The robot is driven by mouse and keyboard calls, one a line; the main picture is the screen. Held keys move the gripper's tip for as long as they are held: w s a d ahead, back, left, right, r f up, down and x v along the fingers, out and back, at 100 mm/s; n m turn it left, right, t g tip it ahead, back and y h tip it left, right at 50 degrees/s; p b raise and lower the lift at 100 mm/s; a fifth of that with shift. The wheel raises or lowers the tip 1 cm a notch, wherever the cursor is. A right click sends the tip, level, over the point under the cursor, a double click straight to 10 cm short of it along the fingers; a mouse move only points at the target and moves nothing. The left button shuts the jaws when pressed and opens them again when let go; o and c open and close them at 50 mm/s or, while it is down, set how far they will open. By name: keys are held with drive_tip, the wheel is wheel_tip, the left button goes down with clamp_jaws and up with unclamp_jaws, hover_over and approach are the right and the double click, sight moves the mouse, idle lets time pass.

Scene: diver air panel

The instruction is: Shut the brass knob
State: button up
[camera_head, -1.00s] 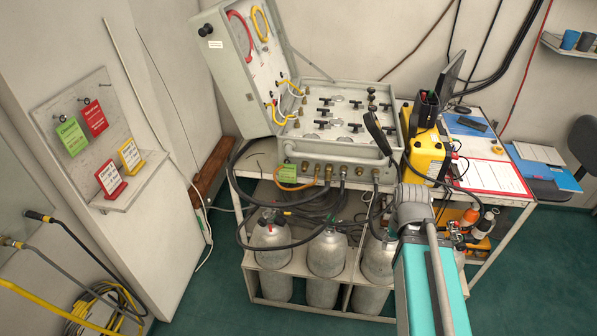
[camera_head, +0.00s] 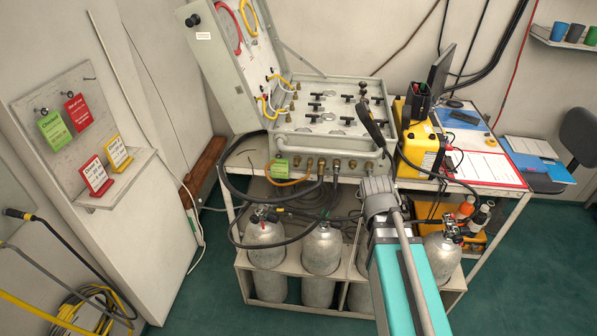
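The grey air panel (camera_head: 330,143) is an open case on the table, with rows of black T-shaped handles on its top face. Several small brass-coloured parts show: fittings along the front face (camera_head: 337,164) and others by the left edge of the top (camera_head: 288,117). They are too small to tell which is the brass knob, or whether it is open or shut. My teal arm link and grey joint reach up from the bottom, in front of the table's edge. My gripper cannot be made out beyond the joint.
A black handset-like object (camera_head: 371,126) leans at the panel's front right corner. A yellow case (camera_head: 421,148) stands right of it. Hoses (camera_head: 236,190) hang over the table's front left. Gas cylinders (camera_head: 322,249) stand below. The raised lid (camera_head: 226,62) blocks the left side.

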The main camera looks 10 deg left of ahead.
drive_tip(key=w+a+f+n+t+h+b, duration=0.2)
drive_tip(key=w+f+n+t+h+b, duration=0.15)
drive_tip(key=w+b, duration=0.45)
drive_tip(key=n+t+y+b, duration=0.5)
drive_tip(key=n+t+b, duration=0.95)
drive_tip(key=n, duration=0.55)
approach(296, 165)
drive_tip(key=s+r+g+b, duration=0.2)
drive_tip(key=s, duration=0.1)
drive_tip(key=shift+s+a+f, duration=0.1)
drive_tip(key=shift+a+f, duration=0.05)
drive_tip(key=shift+f, duration=0.05)
drive_tip(key=w, duration=1.4)
drive_tip(key=shift+d, duration=0.4)
drive_tip(key=shift+s, duration=0.1)
